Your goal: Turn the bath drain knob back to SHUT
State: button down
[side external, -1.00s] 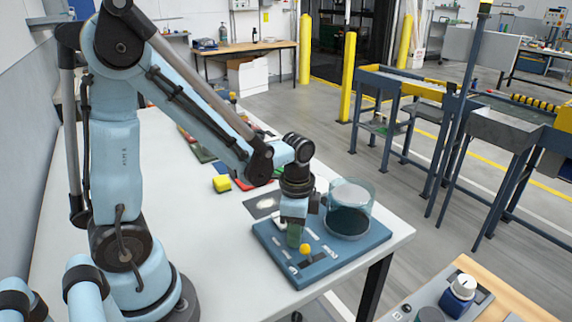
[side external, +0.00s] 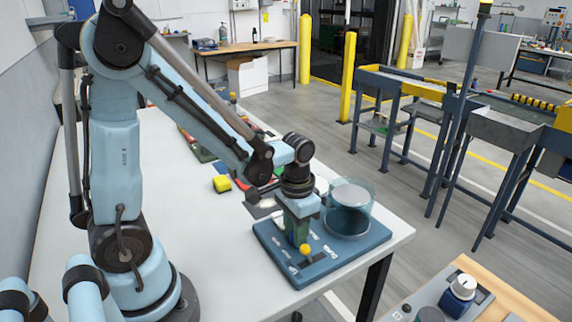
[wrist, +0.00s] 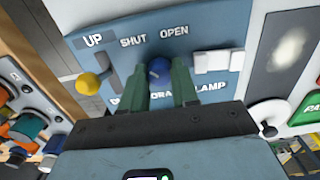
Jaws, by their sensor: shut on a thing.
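The blue drain knob (wrist: 159,69) is between the two green fingers of my gripper (wrist: 163,86) in the wrist view, and the gripper is shut on it. The words SHUT and OPEN are printed above the knob, SHUT to its upper left and OPEN to its upper right. I cannot tell which way the knob points. The DRAIN label below is partly covered by the fingers. In the side view my gripper (side external: 297,232) reaches down to the blue panel (side external: 325,268) and hides the knob. The clear round bath (side external: 350,208) stands on the panel's back right.
A yellow ball-topped lever (side external: 305,250) stands close in front of my gripper, beside the UP label in the wrist view. A white switch (wrist: 218,62) is on the other side, near LAMP.

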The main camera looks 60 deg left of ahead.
dwell(0.4)
jog(key=c, duration=0.8)
grip_release()
jog(key=shift+c, duration=0.2)
jog(key=shift+r, duration=0.1)
notch_tip(320, 180, up, 12)
jog(key=t, duration=0.2)
jog(key=s+d+t, duration=0.1)
jog(key=t, duration=0.1)
jog(key=s+t, duration=0.1)
jog(key=t, duration=0.2)
jog(key=shift+d+f, duration=0.4)
